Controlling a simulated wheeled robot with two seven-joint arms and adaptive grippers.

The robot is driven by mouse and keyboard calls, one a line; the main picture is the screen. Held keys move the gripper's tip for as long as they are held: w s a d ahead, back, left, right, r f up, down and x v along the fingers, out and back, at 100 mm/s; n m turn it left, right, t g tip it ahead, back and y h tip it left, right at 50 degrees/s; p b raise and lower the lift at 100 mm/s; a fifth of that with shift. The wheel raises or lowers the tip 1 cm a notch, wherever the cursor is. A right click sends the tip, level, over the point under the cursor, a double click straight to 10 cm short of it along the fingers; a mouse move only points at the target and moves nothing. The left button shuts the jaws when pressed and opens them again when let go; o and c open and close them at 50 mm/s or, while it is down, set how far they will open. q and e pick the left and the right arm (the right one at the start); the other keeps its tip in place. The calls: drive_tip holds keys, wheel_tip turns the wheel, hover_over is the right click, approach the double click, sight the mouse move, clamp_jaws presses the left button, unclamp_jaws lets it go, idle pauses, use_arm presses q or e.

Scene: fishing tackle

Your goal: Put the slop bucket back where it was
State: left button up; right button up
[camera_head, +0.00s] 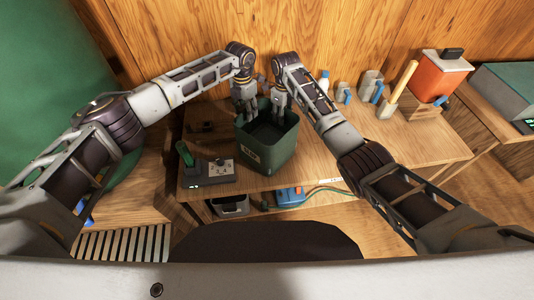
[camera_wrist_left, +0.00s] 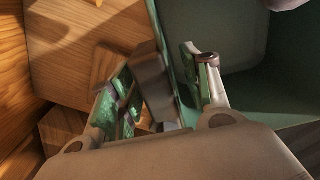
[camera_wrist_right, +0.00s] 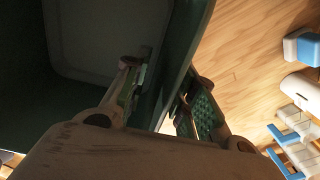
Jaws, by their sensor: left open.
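The slop bucket (camera_head: 267,151) is a dark green, square, open-topped bin with a label on its front. It stands upright on the wooden workbench and looks empty. My left gripper (camera_head: 245,108) is open at its back left rim. In the left wrist view its fingers (camera_wrist_left: 165,85) sit either side of the bucket wall (camera_wrist_left: 178,62). My right gripper (camera_head: 279,104) is at the back right rim. In the right wrist view its fingers (camera_wrist_right: 160,95) straddle the wall (camera_wrist_right: 188,38), one inside and one outside; whether they clamp it is unclear.
A dark device with a green handle (camera_head: 207,170) is left of the bucket. Metal mugs (camera_head: 370,85), a white bottle (camera_head: 323,80), a wooden-handled tool (camera_head: 398,88) and an orange-red container (camera_head: 438,76) stand right. A blue item (camera_head: 289,196) lies below the bench. The front right benchtop is clear.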

use_arm(q)
wheel_tip(320, 180, up, 12)
drive_tip(key=shift+f, duration=0.15)
idle(0.5)
drive_tip(key=shift+w, duration=0.1)
use_arm(e)
drive_tip(key=shift+r, duration=0.15)
wheel_tip(320, 180, up, 12)
drive_tip(key=shift+f, duration=0.15)
idle(0.7)
use_arm(q)
drive_tip(key=shift+f, duration=0.1)
use_arm(e)
drive_tip(key=shift+f, duration=0.1)
idle(0.4)
